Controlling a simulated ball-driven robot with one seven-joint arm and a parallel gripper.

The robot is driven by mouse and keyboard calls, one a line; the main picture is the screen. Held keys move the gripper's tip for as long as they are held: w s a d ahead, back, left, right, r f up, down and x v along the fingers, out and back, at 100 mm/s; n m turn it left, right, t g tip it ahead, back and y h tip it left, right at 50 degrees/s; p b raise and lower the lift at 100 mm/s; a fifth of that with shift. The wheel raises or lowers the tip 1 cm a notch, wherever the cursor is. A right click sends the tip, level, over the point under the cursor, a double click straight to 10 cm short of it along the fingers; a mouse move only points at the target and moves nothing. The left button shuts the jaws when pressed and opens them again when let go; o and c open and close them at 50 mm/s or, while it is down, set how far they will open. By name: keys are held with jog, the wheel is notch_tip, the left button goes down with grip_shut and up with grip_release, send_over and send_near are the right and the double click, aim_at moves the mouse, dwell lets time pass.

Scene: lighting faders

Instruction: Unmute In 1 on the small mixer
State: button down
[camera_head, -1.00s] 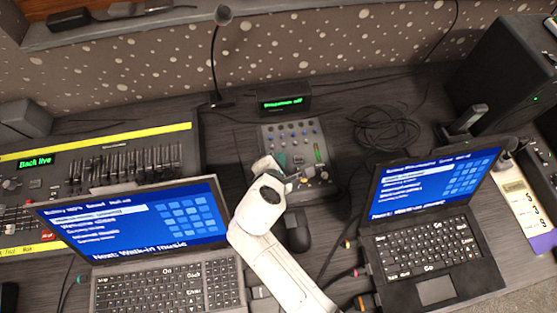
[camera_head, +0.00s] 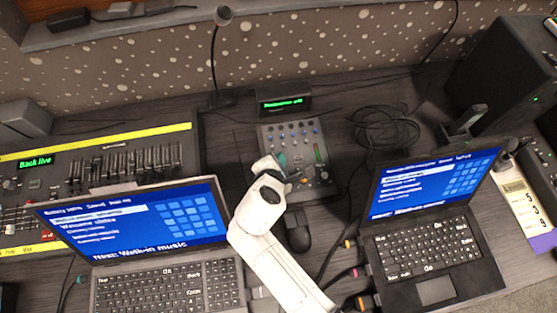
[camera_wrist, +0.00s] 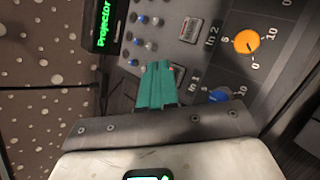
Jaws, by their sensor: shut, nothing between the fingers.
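The small mixer (camera_head: 308,140) is a grey panel at the middle back of the desk, with rows of blue and white knobs and a green meter. In the wrist view the mixer's panel (camera_wrist: 205,64) shows close up. It carries a button (camera_wrist: 190,30) beside the label "In 2", an orange knob (camera_wrist: 247,41) and a blue knob (camera_wrist: 218,96) near the label "In 1". My gripper (camera_wrist: 157,70) has teal fingertips, shut and empty, over the panel beside the "In 1" label. The fingertips partly cover a button there; whether they touch it I cannot tell.
A small display (camera_head: 284,100) stands behind the mixer. Laptops stand left (camera_head: 140,225) and right (camera_head: 425,200), with a black mouse (camera_head: 297,232) between them. Coiled cable (camera_head: 385,128) lies right of the mixer. A larger fader desk (camera_head: 110,165) is at left.

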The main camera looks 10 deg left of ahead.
jog(key=shift+f, duration=0.1)
dwell(0.4)
jog(key=shift+f, duration=0.35)
jog(key=shift+r, duration=0.15)
jog(key=shift+r+p, duration=0.35)
jog(key=shift+p, duration=0.15)
jog(key=r+p, duration=0.6)
jog(key=shift+s+d, duration=0.1)
jog(key=shift+s, duration=0.2)
dwell(1.4)
